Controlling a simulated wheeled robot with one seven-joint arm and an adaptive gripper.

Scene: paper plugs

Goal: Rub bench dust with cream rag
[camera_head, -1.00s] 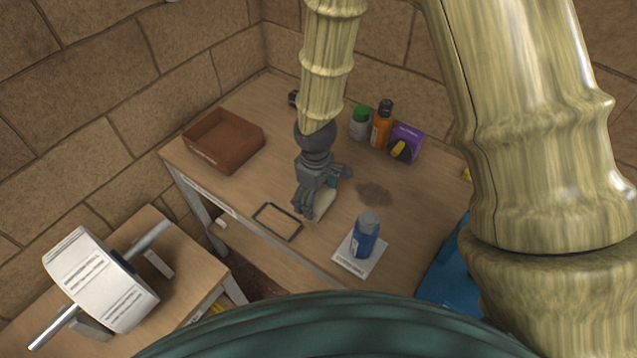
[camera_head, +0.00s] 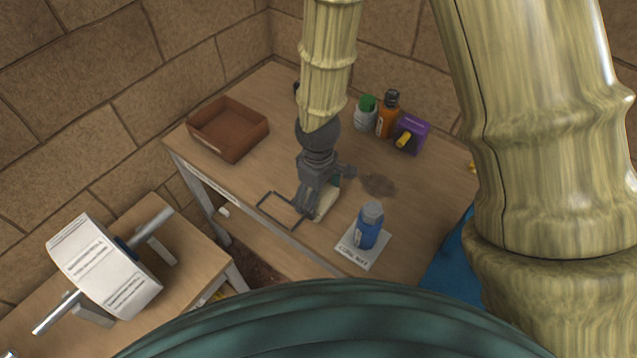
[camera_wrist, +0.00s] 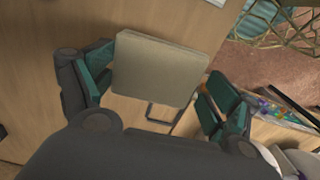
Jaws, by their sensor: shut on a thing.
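The cream rag (camera_wrist: 157,68) is a flat, folded, block-like pad between the fingers of my gripper (camera_wrist: 152,88) in the wrist view. In the head view my gripper (camera_head: 322,192) points down over the front of the bench (camera_head: 255,165), shut on the rag (camera_head: 326,205), which is partly hidden by the fingers. The bench dust (camera_head: 379,184) is a brown patch to the right of the gripper, apart from the rag. I cannot tell whether the rag touches the bench.
A dark rectangular outline (camera_head: 264,206) lies left of the gripper. A blue bottle (camera_head: 370,226) stands on a white card at front right. Behind the dust are a green-capped jar (camera_head: 366,114), an orange bottle (camera_head: 387,118) and a purple box (camera_head: 412,133). A brown tray (camera_head: 229,146) sits back left.

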